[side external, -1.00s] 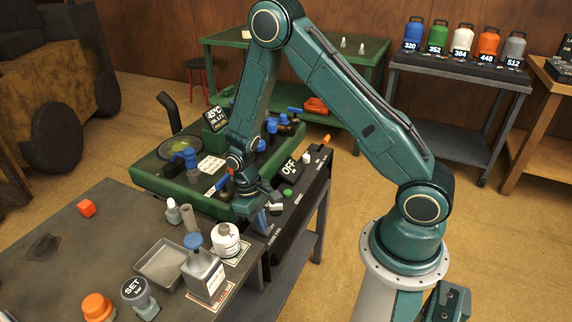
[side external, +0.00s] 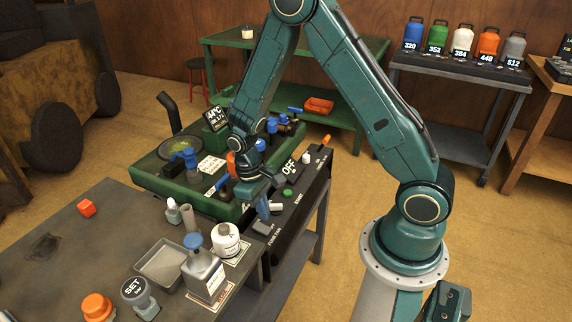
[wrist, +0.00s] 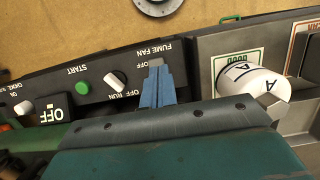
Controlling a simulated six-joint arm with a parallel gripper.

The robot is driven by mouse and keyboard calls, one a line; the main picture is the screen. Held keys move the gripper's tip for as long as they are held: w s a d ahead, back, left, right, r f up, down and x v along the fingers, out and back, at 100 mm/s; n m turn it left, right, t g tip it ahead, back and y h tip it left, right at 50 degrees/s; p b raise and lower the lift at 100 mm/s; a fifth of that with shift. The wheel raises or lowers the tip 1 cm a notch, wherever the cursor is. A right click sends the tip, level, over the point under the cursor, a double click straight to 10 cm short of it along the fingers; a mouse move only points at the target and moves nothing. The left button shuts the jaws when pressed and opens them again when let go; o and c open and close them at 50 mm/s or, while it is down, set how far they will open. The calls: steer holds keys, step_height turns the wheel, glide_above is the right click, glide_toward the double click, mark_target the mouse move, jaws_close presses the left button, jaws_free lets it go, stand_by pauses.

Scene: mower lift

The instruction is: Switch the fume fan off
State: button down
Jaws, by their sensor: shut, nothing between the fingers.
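The fume fan switch (side external: 263,228) is a grey rocker at the near end of the black control panel, by the FUME FAN label. My gripper (side external: 263,212) is shut and empty, with its blue fingers pointing down just above and behind the rocker. In the wrist view the blue fingers (wrist: 156,75) lie over the spot beside the FUME FAN and OFF lettering. They hide most of the switch there, so I cannot tell which way it is tipped or whether they touch it.
The panel also has a white OFF/RUN knob (wrist: 117,80), a green START button (wrist: 82,88) and an OFF display (wrist: 54,115). The green tank bench (side external: 150,182) with blue valve handles lies behind my gripper.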

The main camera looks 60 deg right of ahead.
step_height(320, 180, up, 8)
steer(key=s, duration=0.1)
steer(key=shift+s+r, duration=0.2)
steer(key=shift+s, duration=0.2)
steer(key=shift+r, duration=0.15)
stand_by(0.3)
steer(key=s+a+r+t, duration=0.1)
steer(key=s+r+t, duration=0.3)
steer(key=s+r, duration=0.3)
steer(key=s+a+r+t, duration=0.1)
steer(key=s+r+t, duration=0.3)
steer(key=r, duration=0.9)
steer(key=shift+s+a, duration=0.2)
steer(key=shift+s, duration=1.2)
steer(key=shift+r, duration=0.1)
